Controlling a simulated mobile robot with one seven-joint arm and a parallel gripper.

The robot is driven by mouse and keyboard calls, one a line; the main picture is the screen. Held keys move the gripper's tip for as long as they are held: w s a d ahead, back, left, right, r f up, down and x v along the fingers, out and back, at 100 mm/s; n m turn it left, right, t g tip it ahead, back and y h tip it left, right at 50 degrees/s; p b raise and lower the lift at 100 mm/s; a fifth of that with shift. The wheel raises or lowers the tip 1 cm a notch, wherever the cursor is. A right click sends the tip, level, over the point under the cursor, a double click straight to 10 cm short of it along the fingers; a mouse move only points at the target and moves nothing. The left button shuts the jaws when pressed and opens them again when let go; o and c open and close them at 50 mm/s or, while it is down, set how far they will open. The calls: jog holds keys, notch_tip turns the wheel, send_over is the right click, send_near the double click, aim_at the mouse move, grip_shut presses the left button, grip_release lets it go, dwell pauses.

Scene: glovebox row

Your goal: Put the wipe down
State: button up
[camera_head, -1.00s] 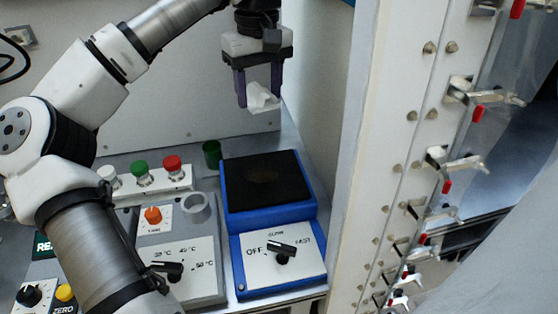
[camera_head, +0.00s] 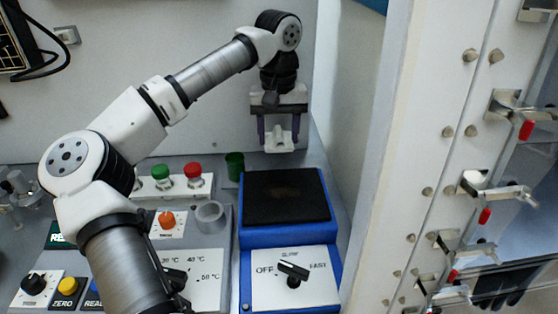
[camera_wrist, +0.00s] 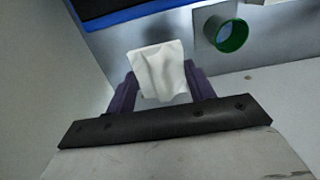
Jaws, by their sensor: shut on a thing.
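The white crumpled wipe (camera_head: 280,141) is held between the two purple fingers of my gripper (camera_head: 279,130). In the head view it hangs in the air above the far edge of the blue device with the black top. In the wrist view the wipe (camera_wrist: 160,72) sticks out between the fingers of my gripper (camera_wrist: 160,85), clear of the grey bench surface. The fingers are shut on it. The wipe's inner part is partly hidden by the fingers.
The blue device (camera_head: 240,240) has a black top and a front knob (camera_head: 292,270). A green cup (camera_head: 235,166) stands left of its back corner; it also shows in the wrist view (camera_wrist: 232,36). Red (camera_head: 193,170) and green (camera_head: 160,173) buttons and a grey ring (camera_head: 210,215) are left.

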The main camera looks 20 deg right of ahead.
aim_at(278, 131)
jog(key=shift+f+p, duration=0.3)
jog(key=shift+f, duration=3.65)
jog(key=shift+f, duration=0.25)
jog(key=o, duration=1)
jog(key=shift+r, duration=0.1)
notch_tip(278, 131, up, 12)
jog(key=shift+r+b, duration=0.2)
jog(key=shift+b, duration=0.2)
